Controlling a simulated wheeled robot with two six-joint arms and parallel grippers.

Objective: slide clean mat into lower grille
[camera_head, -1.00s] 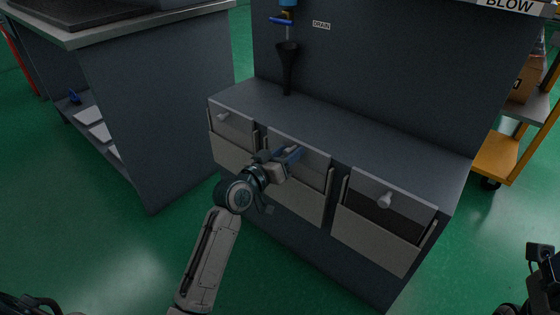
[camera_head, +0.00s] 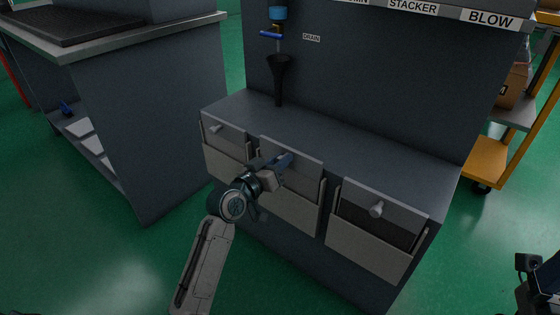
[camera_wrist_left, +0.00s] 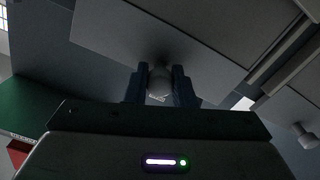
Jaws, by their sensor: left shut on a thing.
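My left gripper (camera_head: 284,162) is at the middle of three front bays of the dark grey cabinet. In the left wrist view its two dark fingers are shut on a pale round knob (camera_wrist_left: 159,82) on a grey panel (camera_wrist_left: 205,50). In the head view this is the middle upper panel (camera_head: 306,168), partly hidden by the gripper. A lighter lower panel (camera_head: 300,212) sits below it. Pale flat pieces (camera_head: 80,128) lie on a low shelf at left; I cannot tell whether one is the clean mat. Part of my right arm shows at the lower right edge, fingers unclear.
The left bay (camera_head: 224,131) and right bay (camera_head: 385,207) have similar knobbed panels. A black funnel (camera_head: 278,70) stands on the cabinet ledge below a blue valve. A workbench (camera_head: 130,35) is at left, a yellow cart (camera_head: 487,160) at right. Green floor between is clear.

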